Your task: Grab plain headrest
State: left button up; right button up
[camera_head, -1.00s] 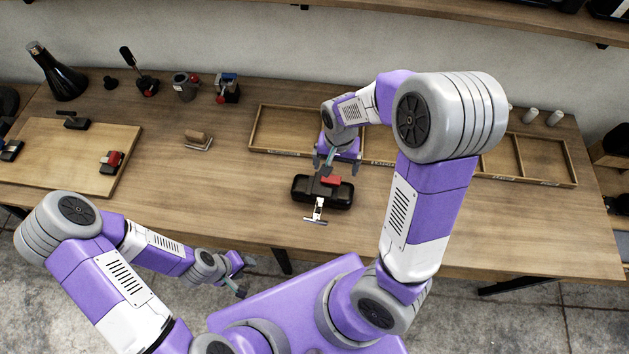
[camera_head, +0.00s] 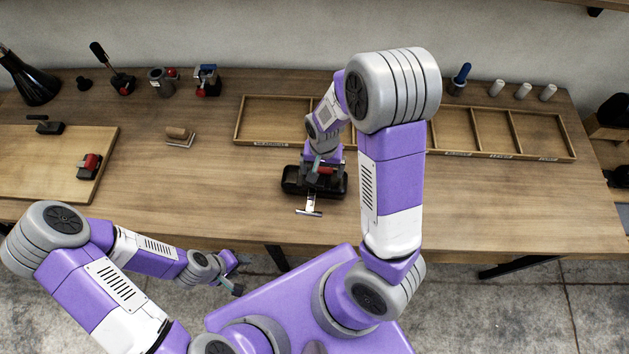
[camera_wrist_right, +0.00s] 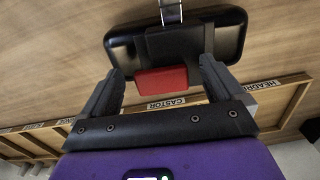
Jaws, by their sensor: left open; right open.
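The headrest (camera_head: 296,182) is a black pad with a red block and a metal bracket, lying on the bench with its bracket towards me. In the right wrist view, the pad (camera_wrist_right: 175,42) fills the upper middle, and its red block (camera_wrist_right: 162,80) sits between my fingers. My right gripper (camera_head: 321,168) is open, low over the headrest, and partly covers it. The wrist view shows the open right fingers (camera_wrist_right: 160,78) on either side of the red block; I cannot tell if they touch it. My left gripper (camera_head: 238,274) is open and empty, in front of the bench edge.
A divided wooden tray (camera_head: 450,153) with labelled compartments lies behind the headrest. A wooden board (camera_head: 50,165) with parts is at the left. A small wood-topped part (camera_head: 179,137) stands between. Bottle (camera_head: 30,82) and tools line the back. Bench is clear right of the headrest.

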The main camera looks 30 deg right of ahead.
grip_shut()
dwell(0.6)
